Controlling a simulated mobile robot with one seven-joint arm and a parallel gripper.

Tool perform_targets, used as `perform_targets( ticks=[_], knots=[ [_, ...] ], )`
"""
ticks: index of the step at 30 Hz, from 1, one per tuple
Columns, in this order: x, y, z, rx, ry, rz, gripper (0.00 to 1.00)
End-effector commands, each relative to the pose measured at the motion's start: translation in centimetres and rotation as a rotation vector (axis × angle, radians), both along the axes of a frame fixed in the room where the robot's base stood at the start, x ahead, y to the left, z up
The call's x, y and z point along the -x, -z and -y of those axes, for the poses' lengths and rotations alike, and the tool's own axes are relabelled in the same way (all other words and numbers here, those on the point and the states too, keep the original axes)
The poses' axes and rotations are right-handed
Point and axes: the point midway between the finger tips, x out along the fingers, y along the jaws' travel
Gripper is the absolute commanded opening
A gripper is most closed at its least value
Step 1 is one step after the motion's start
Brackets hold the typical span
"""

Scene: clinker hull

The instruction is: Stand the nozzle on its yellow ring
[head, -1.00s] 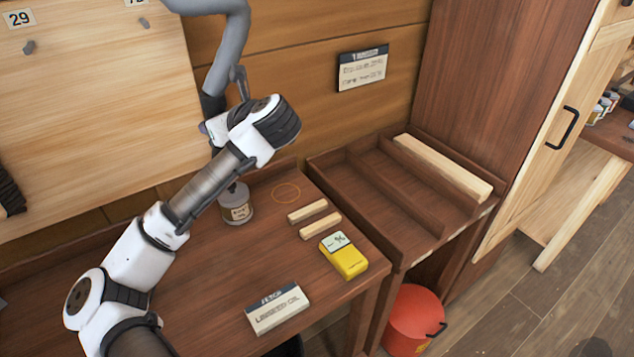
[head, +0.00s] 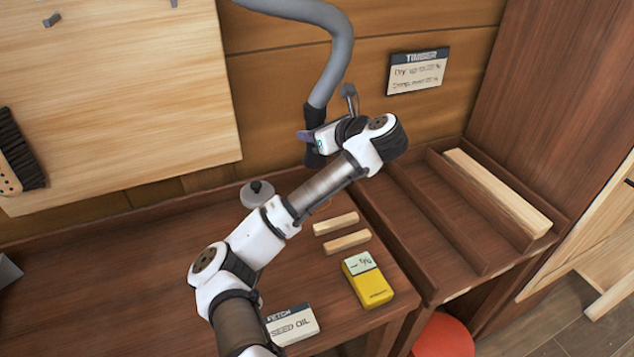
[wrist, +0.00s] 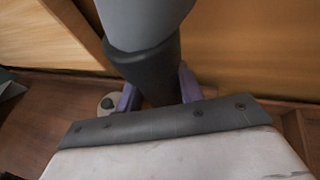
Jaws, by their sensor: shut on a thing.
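The nozzle is the dark end piece (head: 314,118) of a thick grey hose (head: 338,50) that comes down from above. My gripper (wrist: 160,92) is shut on it, with a purple finger on each side of the nozzle (wrist: 145,62) in the wrist view. In the head view the nozzle hangs roughly upright at the back of the bench, its lower end partly behind my wrist. It seems to be above the bench top, but the gap is hard to judge. The yellow ring on the bench is mostly or wholly hidden behind my forearm.
A grey lidded pot (head: 257,194) stands left of my forearm on the bench (head: 130,265). A divided wooden tray (head: 430,205) adjoins on the right.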

Motion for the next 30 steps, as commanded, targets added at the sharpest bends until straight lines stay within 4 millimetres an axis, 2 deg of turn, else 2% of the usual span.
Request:
perform_targets(
  ticks=[6,9,17,24,30],
  knots=[
    [0.1,5.2,-0.1,0.002,0.000,-0.005,0.10],
    [0.1,7.0,-0.1,0.001,-0.001,-0.003,0.10],
    [0.0,9.1,0.0,0.000,0.000,-0.001,0.10],
    [0.1,12.4,0.0,0.000,-0.001,-0.002,0.10],
    [0.0,12.6,0.0,0.000,0.001,0.000,0.10]
  ],
)
